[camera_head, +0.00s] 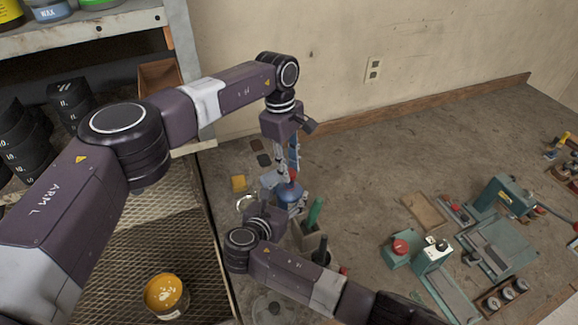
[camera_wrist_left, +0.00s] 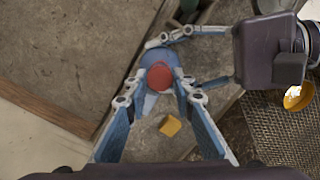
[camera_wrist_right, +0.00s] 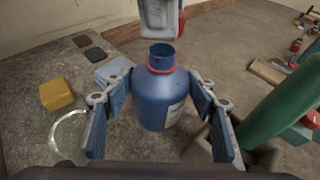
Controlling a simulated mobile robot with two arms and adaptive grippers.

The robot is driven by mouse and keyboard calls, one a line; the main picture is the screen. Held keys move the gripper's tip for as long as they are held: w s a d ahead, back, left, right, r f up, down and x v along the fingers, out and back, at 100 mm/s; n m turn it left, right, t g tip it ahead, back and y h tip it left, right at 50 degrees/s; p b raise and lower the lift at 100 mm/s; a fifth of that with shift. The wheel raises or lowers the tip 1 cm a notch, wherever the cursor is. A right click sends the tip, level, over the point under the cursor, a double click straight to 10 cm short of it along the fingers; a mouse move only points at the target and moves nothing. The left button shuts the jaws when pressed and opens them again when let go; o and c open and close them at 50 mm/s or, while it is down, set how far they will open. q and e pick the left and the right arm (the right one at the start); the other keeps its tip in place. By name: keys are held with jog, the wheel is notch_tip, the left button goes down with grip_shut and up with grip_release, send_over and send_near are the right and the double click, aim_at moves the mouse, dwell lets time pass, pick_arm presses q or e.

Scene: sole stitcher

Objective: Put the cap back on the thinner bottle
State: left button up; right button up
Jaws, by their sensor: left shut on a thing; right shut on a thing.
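The blue bottle (camera_wrist_right: 165,98) stands upright with an open neck and a red ring around the neck's base. My right gripper (camera_wrist_right: 157,92) is shut on its body, one finger on each side. The red cap (camera_wrist_left: 160,77) is between the fingertips of my left gripper (camera_wrist_left: 160,86), which points down from above. In the left wrist view the cap covers part of the bottle (camera_wrist_left: 167,61) below it. In the right wrist view a left finger hangs over the neck with a gap, and the cap is mostly hidden. In the head view the bottle (camera_head: 289,193) is partly hidden by both grippers.
A yellow block (camera_wrist_right: 56,93) and a clear round dish (camera_wrist_right: 70,132) lie left of the bottle. A green bottle-like thing (camera_wrist_right: 285,97) stands close on the right. An orange-topped can (camera_head: 166,294) is on the mesh shelf. Green machines (camera_head: 500,240) stand farther right.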

aim_at(290, 171)
pick_arm(q)
jog(key=shift+f, duration=0.9)
jog(key=shift+f, duration=0.6)
jog(key=m, duration=0.6)
jog(key=shift+d+y, duration=0.1)
jog(key=shift+y, duration=0.2)
jog(key=m, duration=0.7)
jog(key=shift+g+y, duration=0.3)
jog(key=shift+y, duration=0.1)
jog(key=o, duration=0.7)
